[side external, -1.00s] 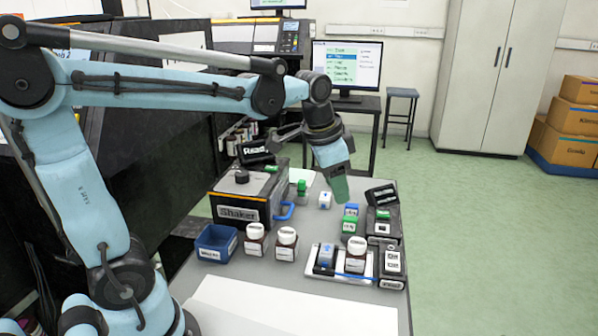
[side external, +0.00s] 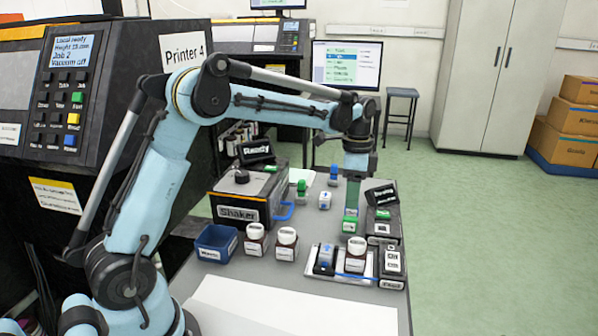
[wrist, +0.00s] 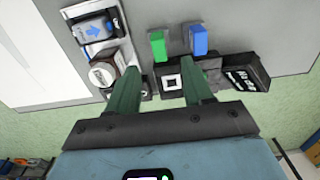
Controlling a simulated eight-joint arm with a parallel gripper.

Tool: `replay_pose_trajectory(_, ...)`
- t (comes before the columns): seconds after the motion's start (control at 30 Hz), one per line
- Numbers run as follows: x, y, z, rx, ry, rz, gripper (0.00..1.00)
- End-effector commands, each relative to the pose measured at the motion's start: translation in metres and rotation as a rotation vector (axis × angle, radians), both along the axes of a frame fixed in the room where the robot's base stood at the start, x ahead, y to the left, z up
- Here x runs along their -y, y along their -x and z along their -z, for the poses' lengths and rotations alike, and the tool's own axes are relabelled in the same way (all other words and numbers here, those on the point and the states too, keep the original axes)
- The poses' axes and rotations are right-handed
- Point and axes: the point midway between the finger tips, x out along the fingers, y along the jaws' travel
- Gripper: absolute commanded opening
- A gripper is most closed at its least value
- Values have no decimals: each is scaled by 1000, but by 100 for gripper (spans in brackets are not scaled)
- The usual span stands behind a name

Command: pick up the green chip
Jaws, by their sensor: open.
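A small green chip with a pale side (side external: 348,226) stands on the grey table, left of a small black device. It also shows in the wrist view (wrist: 157,46), beside a blue chip (wrist: 198,40). My gripper (side external: 351,203) points down above and close to the green chip; in the side view its fingers hide the blue chip. In the wrist view my gripper (wrist: 160,69) has its green fingers spread apart with nothing held between them. The green chip lies just beyond the gap between the fingertips. I cannot tell whether a finger touches it.
The black device (side external: 384,228) with a green top piece stands close on the right. A white-capped bottle (side external: 356,254) stands on a tray in front. Two more bottles (side external: 287,245), a blue bin (side external: 213,240) and the shaker (side external: 237,205) are left. Paper covers the front table.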

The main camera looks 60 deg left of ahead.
Motion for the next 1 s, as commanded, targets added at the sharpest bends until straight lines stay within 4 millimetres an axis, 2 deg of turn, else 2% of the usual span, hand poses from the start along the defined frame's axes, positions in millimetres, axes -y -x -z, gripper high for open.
replay_pose_trajectory(0.1, 0, 0, 18, 1, -1, 0, 51)
replay_pose_trajectory(0.37, 0, 0, 36, 1, 0, -1, 51)
replay_pose_trajectory(0.7, 0, 1, 79, 1, 0, -1, 51)
replay_pose_trajectory(1.0, 0, 1, 83, 1, 0, -1, 51)
